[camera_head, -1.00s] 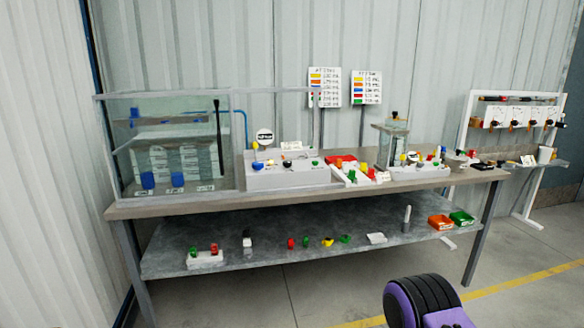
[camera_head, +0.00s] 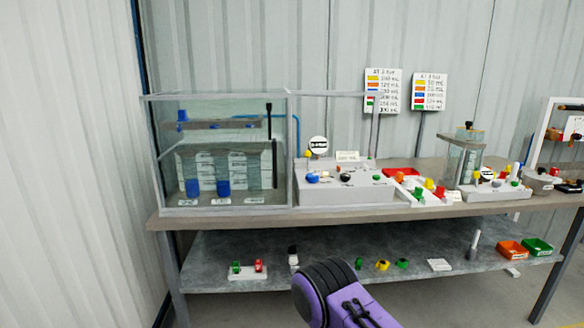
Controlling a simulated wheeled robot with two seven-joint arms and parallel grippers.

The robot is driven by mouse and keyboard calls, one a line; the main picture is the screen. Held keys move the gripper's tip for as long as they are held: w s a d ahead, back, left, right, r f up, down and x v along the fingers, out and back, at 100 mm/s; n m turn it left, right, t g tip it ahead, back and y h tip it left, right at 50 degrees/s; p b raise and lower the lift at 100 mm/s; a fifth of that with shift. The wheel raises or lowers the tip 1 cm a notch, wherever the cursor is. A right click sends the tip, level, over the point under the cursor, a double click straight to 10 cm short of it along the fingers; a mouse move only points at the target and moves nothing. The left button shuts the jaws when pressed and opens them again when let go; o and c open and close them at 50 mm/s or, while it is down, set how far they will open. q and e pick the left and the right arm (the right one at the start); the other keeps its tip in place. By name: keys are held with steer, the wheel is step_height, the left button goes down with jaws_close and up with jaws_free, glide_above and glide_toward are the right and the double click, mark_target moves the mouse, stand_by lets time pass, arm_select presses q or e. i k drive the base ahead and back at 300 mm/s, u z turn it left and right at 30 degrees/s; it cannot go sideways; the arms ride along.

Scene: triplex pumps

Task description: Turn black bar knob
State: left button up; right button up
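A light grey control box (camera_head: 345,194) stands on the workbench, right of the glass tank. A round white gauge (camera_head: 318,145) stands above the box. A purple and black part of my arm shows at the bottom middle, below the bench top and apart from the box. Neither gripper's fingers show.
The glass tank (camera_head: 215,150) holds blue parts. The lower shelf (camera_head: 330,244) holds small coloured parts, an orange bin (camera_head: 511,250) and a green bin (camera_head: 537,247).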

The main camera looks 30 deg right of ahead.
mark_target(345, 178)
steer(key=u, duration=0.1)
steer(key=i, duration=0.9)
steer(key=z, duration=0.4)
